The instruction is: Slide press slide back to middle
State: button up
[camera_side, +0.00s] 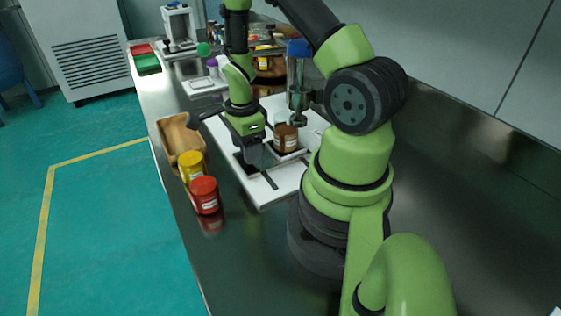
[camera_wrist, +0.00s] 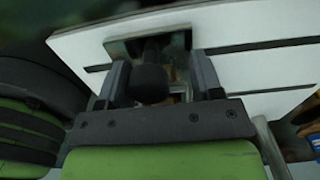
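The press has a white base plate (camera_side: 272,188) with dark slots and an upright metal press column with a blue top (camera_side: 298,48). A brown jar with a white label (camera_side: 287,140) stands on the base, just right of my gripper (camera_side: 256,160). In the wrist view, a dark round knob (camera_wrist: 150,84) of the slide sits between the fingers of my gripper (camera_wrist: 162,85). The left finger is close to the knob, and a gap shows on the right, so the gripper looks open around it. The metal slide plate (camera_wrist: 122,48) shows behind the knob. My gripper hides most of the slide in the side view.
A yellow jar (camera_side: 191,167) and a red jar (camera_side: 205,196) stand near the bench's front edge. A tan tray (camera_side: 181,137) lies behind them. Bottles and a small white device (camera_side: 180,27) stand farther back. The bench right of my arm is clear.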

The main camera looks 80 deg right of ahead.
jog(key=shift+w+d, duration=2.65)
jog(key=shift+d, duration=0.05)
jog(key=o, duration=0.8)
jog(key=shift+c, duration=0.2)
notch_tip(320, 180, up, 9)
jog(key=shift+a, duration=0.1)
